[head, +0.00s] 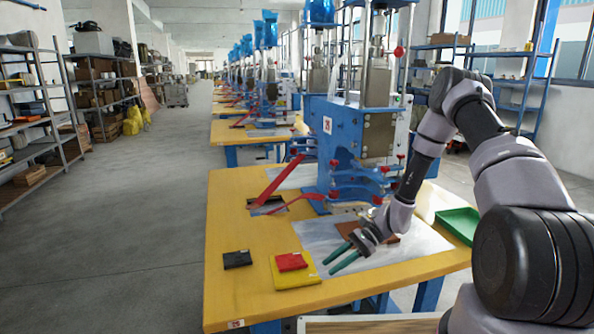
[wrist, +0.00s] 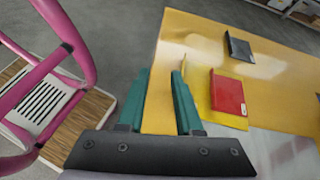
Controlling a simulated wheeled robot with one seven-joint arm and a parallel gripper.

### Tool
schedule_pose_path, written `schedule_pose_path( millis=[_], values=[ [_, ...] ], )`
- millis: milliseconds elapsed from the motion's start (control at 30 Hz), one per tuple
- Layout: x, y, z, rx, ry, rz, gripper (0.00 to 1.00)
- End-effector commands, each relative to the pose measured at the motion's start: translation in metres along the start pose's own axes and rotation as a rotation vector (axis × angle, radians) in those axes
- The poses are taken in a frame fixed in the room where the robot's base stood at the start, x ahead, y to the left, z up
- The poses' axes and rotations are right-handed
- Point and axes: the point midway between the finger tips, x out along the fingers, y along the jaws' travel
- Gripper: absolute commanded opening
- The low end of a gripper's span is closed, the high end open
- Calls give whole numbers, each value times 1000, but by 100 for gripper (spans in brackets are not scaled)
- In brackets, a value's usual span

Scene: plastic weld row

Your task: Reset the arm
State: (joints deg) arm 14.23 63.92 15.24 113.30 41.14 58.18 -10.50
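My gripper (head: 345,258) is over the front part of the yellow table (head: 232,205), above a pale sheet (head: 408,247). Its two green fingers are apart with nothing between them. In the wrist view the open fingers (wrist: 160,95) have bare yellow tabletop showing between them. My arm reaches in from the right side of the head view, bent at the elbow.
A red block (head: 291,261) lies on a yellow plate (head: 296,277), left of my gripper. A black block (head: 237,259) lies further left. A green tray (head: 458,224) sits at the table's right. A blue welding machine (head: 345,140) stands behind. The grey floor at left is clear.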

Motion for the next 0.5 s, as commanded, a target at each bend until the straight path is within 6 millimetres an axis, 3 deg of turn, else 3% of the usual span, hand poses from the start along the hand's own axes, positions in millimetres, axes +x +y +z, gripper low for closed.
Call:
schedule_pose_path(
  millis=[267, 500],
  values=[
    [-61, -15, 50, -163, 149, 43, 34],
    [-130, -16, 121, -355, 349, 87, 34]
  ],
)
